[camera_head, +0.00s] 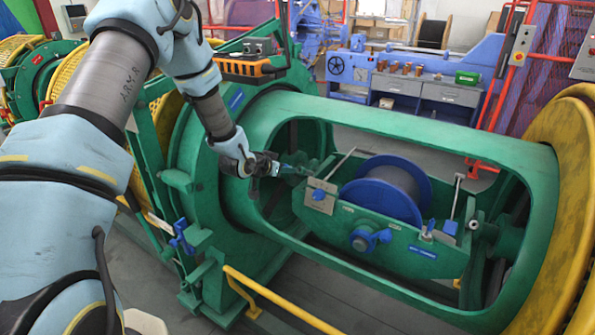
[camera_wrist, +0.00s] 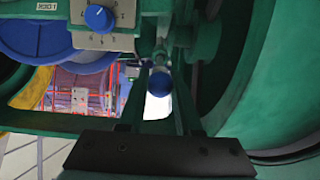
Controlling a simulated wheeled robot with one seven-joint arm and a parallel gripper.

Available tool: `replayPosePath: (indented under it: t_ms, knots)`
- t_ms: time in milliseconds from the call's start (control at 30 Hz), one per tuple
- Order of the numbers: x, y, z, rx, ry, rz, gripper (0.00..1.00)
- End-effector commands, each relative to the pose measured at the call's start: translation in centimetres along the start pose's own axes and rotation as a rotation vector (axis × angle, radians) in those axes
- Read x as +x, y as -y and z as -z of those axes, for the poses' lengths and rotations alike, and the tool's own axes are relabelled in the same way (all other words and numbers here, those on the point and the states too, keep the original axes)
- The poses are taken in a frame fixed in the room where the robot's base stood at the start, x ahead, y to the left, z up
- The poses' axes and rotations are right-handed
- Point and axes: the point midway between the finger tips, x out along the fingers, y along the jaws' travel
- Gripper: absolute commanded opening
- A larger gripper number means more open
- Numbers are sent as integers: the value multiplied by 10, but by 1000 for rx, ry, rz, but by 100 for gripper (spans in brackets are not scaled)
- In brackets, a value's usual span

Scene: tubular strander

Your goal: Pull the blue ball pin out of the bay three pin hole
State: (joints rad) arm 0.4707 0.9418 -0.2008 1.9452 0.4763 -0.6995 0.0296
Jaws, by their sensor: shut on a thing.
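The blue ball pin (camera_wrist: 159,84) shows in the middle of the wrist view, its round head towards the camera. Beyond it is a grey metal fitting (camera_wrist: 160,55); how deep the pin sits in its hole cannot be seen. My gripper (camera_wrist: 158,74) has one finger on each side of the pin and is shut on it. In the head view, my gripper (camera_head: 277,168) reaches into the left end of the green tube's opening, beside the left end of the cradle (camera_head: 385,240). The pin cannot be made out clearly there.
A blue spool (camera_head: 388,190) sits in the cradle. A grey plate with a blue knob (camera_wrist: 98,17) is close to the gripper's upper left. The green tube (camera_head: 400,138) surrounds the opening, and a yellow rail (camera_head: 280,302) stands in front.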

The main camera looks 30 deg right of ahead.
Motion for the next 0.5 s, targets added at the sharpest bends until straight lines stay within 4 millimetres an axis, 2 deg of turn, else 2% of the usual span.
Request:
replayPosePath:
  t_ms: [500]
  knots:
    - [-20, 0, 1, 1, -1, 0, 0]
